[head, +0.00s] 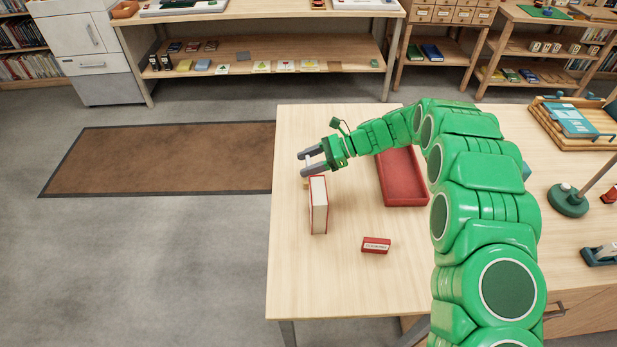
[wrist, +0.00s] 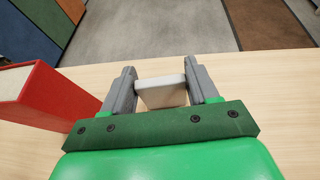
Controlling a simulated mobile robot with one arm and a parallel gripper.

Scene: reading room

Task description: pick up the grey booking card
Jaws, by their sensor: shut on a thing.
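My gripper (head: 304,163) is over the far left part of the wooden table. Its two grey fingers are shut on a pale grey card (wrist: 162,91), which I take to be the grey booking card. In the wrist view the card sits between the fingertips, with a finger against each side. In the head view only a small pale bit of it shows between the fingers. I cannot tell whether the card is clear of the surface below.
A red book (head: 318,206) stands upright close by the gripper. A small tan piece (head: 305,184) shows behind it. A red tray (head: 403,178) and a small red box (head: 376,245) are to the right. The table's front left (head: 300,290) is clear.

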